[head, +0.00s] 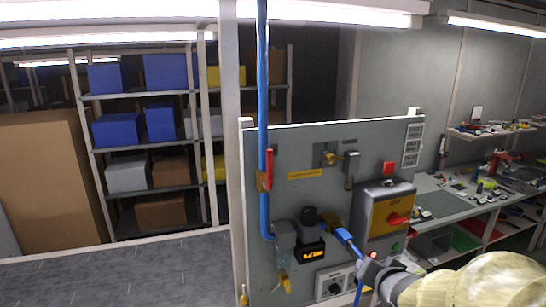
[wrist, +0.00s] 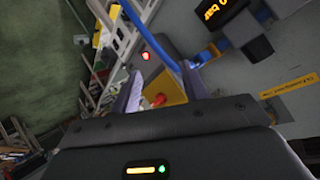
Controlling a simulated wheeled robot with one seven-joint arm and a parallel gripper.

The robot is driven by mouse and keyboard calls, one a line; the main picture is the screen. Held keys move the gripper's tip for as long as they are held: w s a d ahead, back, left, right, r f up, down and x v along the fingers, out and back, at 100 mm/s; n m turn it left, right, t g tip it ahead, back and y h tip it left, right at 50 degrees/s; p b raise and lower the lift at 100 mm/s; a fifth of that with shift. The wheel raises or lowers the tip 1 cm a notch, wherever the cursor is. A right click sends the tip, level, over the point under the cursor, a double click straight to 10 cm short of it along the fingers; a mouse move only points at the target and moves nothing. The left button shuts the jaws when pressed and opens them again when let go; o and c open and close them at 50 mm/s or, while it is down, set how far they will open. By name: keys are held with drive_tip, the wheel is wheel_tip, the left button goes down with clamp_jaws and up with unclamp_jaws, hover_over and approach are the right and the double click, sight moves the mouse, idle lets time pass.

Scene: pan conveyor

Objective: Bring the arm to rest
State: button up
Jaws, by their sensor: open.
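My arm enters the head view at the lower right, its pale rounded link in front of the workbench side. My gripper (head: 368,268) is at its end, in front of the lower right part of the grey panel (head: 300,150). In the wrist view my gripper (wrist: 162,88) shows two fingers spread apart, open with nothing held between them. Beyond the fingers is the yellow switch box (wrist: 172,88) with a red knob; its depth from the fingertips is hard to tell. The head view shows this box (head: 378,215) above my gripper.
A blue pipe (head: 263,120) runs down the panel's left side to a black gauge (head: 312,254) with an orange display. A workbench (head: 450,205) with tools stands right. Shelves (head: 140,95) with boxes stand back left.

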drive_tip(key=s+a+f+n+g+b, duration=0.1)
drive_tip(key=s+a+f+n+g, duration=0.1)
drive_tip(key=f, duration=0.4)
drive_tip(key=s+a+f+n+g+b, duration=0.2)
drive_tip(key=s+f+g, duration=0.2)
drive_tip(key=s+f, duration=0.2)
drive_tip(key=s+a+f+n+g+b, duration=0.1)
drive_tip(key=s+a+f+n+g, duration=0.1)
drive_tip(key=f, duration=0.4)
drive_tip(key=shift+s+a+n+g+y+b, duration=0.4)
drive_tip(key=shift+s+a, duration=0.05)
drive_tip(key=shift+s, duration=0.65)
drive_tip(key=shift+f, duration=0.1)
